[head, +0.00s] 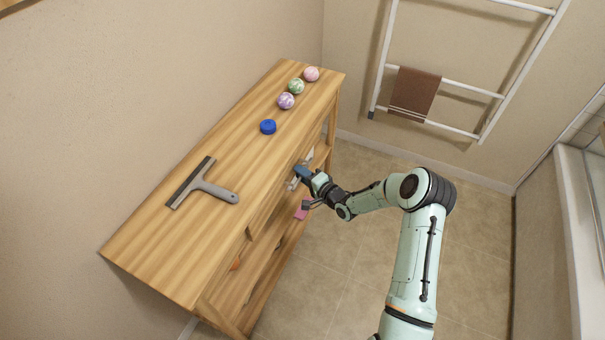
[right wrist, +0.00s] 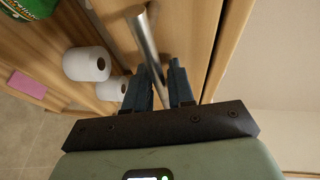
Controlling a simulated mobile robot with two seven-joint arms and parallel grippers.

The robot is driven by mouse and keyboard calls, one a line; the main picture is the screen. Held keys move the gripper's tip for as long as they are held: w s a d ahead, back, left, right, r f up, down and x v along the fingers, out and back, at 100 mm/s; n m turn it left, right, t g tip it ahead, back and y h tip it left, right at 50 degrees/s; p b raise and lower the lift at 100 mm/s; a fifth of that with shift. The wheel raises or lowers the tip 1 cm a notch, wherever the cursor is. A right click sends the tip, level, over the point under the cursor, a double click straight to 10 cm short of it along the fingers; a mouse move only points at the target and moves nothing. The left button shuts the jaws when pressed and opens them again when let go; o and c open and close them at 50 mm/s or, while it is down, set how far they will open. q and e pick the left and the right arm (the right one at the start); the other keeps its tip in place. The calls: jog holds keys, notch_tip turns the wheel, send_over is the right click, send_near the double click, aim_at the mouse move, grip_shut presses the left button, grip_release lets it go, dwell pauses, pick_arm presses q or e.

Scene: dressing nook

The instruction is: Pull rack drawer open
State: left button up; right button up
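The wooden rack (head: 235,160) stands along the wall in the head view. A metal bar handle (right wrist: 148,50) on its wooden front shows in the right wrist view. My right gripper (head: 299,172) is at the rack's front edge, just below the top. In the right wrist view its two dark fingers (right wrist: 162,75) sit either side of the bar, with a narrow gap that looks open; firm contact is not visible. The drawer front is mostly hidden under the top and behind my gripper, and it looks flush with the rack. My left gripper is not in view.
On the rack top are a squeegee (head: 205,187), a blue round item (head: 268,127) and three patterned balls (head: 296,86). White rolls (right wrist: 87,64) and a pink item (right wrist: 28,85) are on the lower shelves. Floor (head: 310,285) in front is clear. A towel ladder (head: 445,82) stands behind.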

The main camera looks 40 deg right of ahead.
grip_shut()
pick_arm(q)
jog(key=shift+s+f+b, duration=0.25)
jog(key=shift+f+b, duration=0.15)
pick_arm(e)
jog(key=s+d, duration=0.4)
jog(key=s, duration=0.5)
jog(key=s+d, duration=0.5)
jog(key=s, duration=0.4)
jog(key=shift+s+d, duration=0.3)
jog(key=shift+s, duration=0.05)
grip_release()
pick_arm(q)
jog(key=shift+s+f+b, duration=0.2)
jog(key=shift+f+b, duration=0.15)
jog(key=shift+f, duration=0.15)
pick_arm(e)
jog(key=s+d+r, duration=0.1)
jog(key=s+r, duration=0.1)
jog(key=s, duration=1.1)
jog(key=shift+r, duration=0.25)
